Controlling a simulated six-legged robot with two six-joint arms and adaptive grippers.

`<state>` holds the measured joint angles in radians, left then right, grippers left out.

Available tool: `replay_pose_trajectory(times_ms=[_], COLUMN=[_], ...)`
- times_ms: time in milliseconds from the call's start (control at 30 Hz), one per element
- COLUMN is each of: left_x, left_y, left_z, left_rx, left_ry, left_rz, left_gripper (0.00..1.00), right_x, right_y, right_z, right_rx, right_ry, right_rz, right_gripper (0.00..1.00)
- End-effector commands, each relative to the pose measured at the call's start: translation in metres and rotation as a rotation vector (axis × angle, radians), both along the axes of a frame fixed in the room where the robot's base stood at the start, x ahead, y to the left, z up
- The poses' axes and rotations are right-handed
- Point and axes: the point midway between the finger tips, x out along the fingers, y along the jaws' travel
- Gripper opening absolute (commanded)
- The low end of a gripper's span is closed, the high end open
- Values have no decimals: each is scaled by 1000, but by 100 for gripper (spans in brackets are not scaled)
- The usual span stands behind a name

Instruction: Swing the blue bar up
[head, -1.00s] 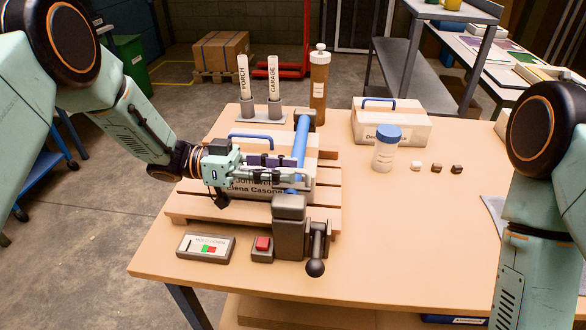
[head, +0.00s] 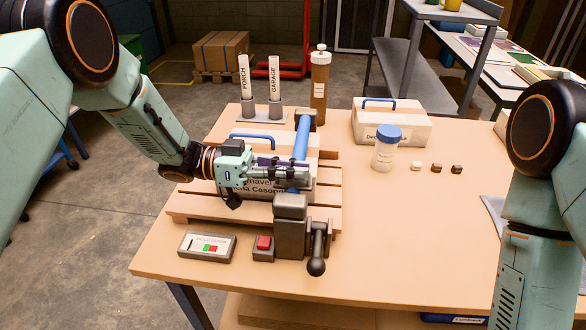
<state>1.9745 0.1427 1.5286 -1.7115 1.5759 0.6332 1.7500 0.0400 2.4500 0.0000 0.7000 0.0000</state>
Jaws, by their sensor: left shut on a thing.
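The blue bar (head: 301,141) lies across the top of a labelled box (head: 309,178) on a wooden pallet. It runs from a dark bracket at the back to the dark clamp block (head: 290,228) at the front. My left gripper (head: 299,175) comes in from the left and is shut on the blue bar near its front end. The fingers hide part of the bar and of the box's label. My right arm (head: 540,200) stands at the right edge; its gripper is out of the picture.
A black ball-ended lever (head: 317,262), a red button box (head: 263,246) and a hold-down indicator panel (head: 206,246) are at the front. Behind stand labelled tubes (head: 274,80) and a brown bottle (head: 319,85). A blue-capped jar (head: 386,150) and another box (head: 390,127) stand right. The table's right front is clear.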

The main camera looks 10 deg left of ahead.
Motion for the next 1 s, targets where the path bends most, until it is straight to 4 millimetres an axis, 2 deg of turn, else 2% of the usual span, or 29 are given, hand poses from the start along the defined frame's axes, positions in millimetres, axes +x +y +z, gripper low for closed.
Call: replay_pose_trajectory(times_ms=[633,767,1000], left_x=[-1,2,13], left_y=[-1,-1,-1], left_z=[3,14,51], left_rx=[0,0,1], left_ry=[14,45,165], left_rz=[-4,-4,-4], left_gripper=[0,0,0], right_x=[0,0,0], right_y=[0,0,0], right_z=[3,12,40], right_rx=[0,0,0], right_ry=[0,0,0], right_rz=[0,0,0], right_gripper=[40,40,40])
